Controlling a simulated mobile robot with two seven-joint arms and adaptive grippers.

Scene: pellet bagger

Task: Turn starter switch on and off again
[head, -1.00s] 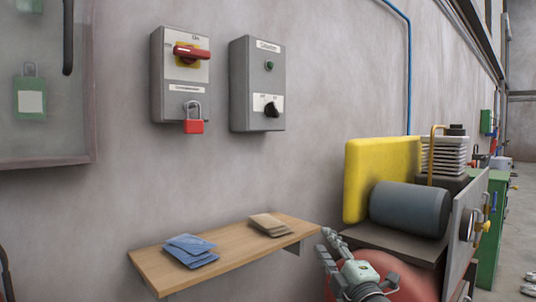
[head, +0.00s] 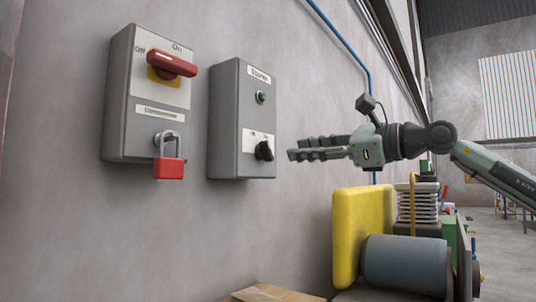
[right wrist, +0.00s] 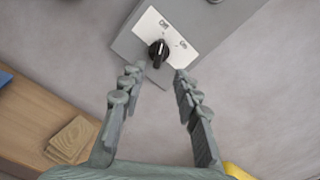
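The starter box (head: 228,120) is a grey box on the wall with a green indicator (head: 261,97) above a black rotary switch (head: 264,151). In the right wrist view the black switch knob (right wrist: 158,50) sits on a white plate marked Off and On. My right gripper (head: 290,149) is to the right of the switch, pointing at it and apart from it. In the right wrist view its two fingers (right wrist: 157,75) are spread with nothing between them, and the knob lies just beyond the tips. My left gripper is not in view.
A grey isolator box (head: 118,125) with a red handle (head: 172,62) and a red padlock (head: 168,168) hangs to the left. Below right stand a yellow guard (head: 360,235) and a grey motor (head: 405,265). A wooden shelf (right wrist: 40,125) is below.

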